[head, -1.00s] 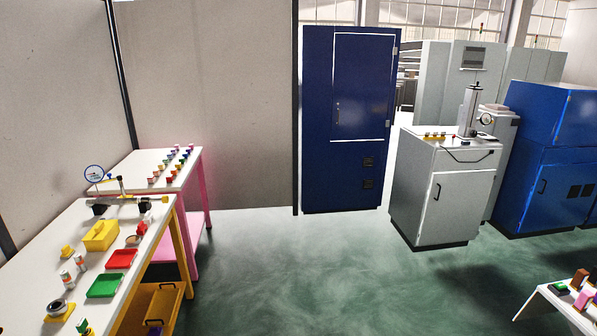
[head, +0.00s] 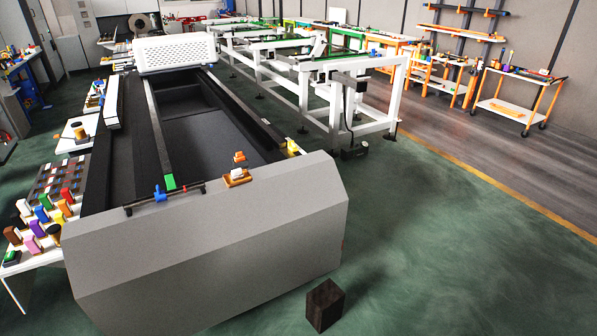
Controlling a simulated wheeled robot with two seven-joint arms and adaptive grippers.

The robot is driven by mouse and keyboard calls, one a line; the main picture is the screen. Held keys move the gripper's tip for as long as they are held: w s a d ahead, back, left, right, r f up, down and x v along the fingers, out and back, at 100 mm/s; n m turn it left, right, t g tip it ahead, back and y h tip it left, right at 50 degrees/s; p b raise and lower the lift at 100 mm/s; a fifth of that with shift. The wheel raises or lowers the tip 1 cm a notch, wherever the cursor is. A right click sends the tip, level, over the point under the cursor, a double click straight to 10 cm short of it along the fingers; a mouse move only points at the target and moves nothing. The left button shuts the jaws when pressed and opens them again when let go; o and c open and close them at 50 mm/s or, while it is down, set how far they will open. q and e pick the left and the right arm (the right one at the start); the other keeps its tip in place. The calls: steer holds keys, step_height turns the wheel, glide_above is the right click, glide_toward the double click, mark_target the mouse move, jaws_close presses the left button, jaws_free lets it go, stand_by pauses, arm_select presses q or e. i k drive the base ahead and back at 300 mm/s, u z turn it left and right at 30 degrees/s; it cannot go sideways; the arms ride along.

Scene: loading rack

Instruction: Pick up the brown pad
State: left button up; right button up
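No pad can be singled out with certainty. A small brown block (head: 13,236) stands among several coloured blocks on a low white table at the left edge of the head view. It may be the brown pad, but it is too small to tell. Neither of my grippers is in view.
A long grey machine (head: 215,245) with a dark trough fills the middle. The white table (head: 35,258) stands along its left side. A dark brown box (head: 325,305) sits on the floor by its near right corner. Green floor (head: 440,260) is clear on the right.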

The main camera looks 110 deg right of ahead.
mark_target(237, 174)
steer(key=z, duration=3.55)
steer(key=i, duration=0.05)
steer(key=z, duration=0.05)
